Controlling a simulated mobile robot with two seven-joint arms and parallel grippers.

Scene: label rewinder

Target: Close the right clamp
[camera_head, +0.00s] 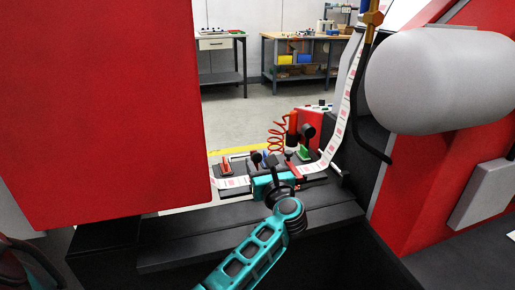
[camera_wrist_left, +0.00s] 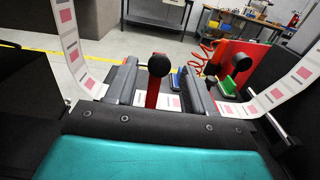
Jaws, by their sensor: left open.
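A red clamp lever with a black ball knob (camera_wrist_left: 158,65) stands roughly upright between the fingers of my left gripper (camera_wrist_left: 160,78) in the left wrist view. The grey fingers are apart, one on each side of it, and I cannot tell whether either touches it. In the head view my teal left gripper (camera_head: 271,172) is over the label unit, hiding part of it. A second black knob (camera_wrist_left: 212,68) stands further right in the wrist view. I cannot tell for certain which lever belongs to the right clamp. My right gripper is out of view.
A printed label strip (camera_head: 314,167) crosses the unit and rises on the right. A green part (camera_wrist_left: 240,64) and a red box (camera_head: 294,127) with a coiled red hose (camera_head: 277,133) stand nearby. A large red panel (camera_head: 105,110) blocks the left, and a grey cylinder (camera_head: 440,80) hangs at right.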

